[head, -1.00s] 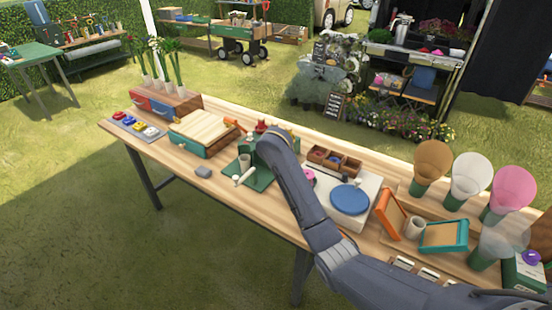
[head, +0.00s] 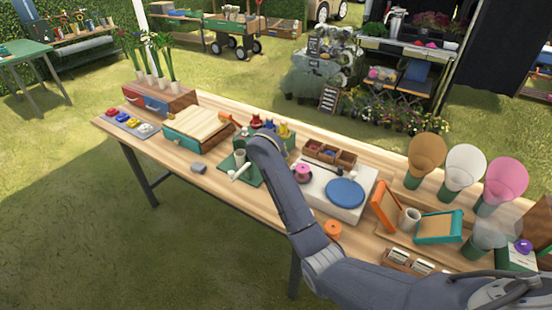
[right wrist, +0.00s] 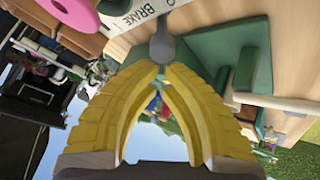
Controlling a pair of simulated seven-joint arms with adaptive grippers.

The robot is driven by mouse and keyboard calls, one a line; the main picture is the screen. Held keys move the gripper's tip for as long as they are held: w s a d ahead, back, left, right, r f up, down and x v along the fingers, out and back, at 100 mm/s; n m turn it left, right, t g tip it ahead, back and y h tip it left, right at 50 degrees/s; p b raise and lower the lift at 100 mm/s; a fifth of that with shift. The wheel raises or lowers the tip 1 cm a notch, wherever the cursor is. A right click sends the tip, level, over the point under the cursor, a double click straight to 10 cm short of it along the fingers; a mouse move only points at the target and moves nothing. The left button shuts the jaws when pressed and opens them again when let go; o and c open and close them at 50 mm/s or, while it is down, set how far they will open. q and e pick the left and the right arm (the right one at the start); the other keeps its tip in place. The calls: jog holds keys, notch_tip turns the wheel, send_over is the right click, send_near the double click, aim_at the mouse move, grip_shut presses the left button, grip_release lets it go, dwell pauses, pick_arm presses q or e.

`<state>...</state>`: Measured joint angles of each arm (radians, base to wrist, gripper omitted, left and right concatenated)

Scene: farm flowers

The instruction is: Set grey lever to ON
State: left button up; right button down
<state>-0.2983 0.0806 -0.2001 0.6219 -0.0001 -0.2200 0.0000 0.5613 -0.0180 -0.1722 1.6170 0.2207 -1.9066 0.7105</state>
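A grey lever (right wrist: 162,45) with a rounded end shows in the right wrist view, beside a white plate (right wrist: 128,14) lettered BRAKE. My right gripper (right wrist: 161,74) has yellow fingers whose tips are drawn together right at the lever's end. I cannot tell whether the tips touch it. In the head view my right arm covers the lever and its own fingers, reaching over the middle of the table beside the white base (head: 309,199) with a blue disc (head: 345,193). My left gripper is not in view.
A green stand (head: 249,179) with a white rod (head: 240,172) is just left of my right arm. A pink spool (head: 302,172) and a wooden box (head: 330,153) are close on the right. Colored cones stand far right.

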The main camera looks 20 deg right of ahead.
jog(key=shift+w+d, duration=0.45)
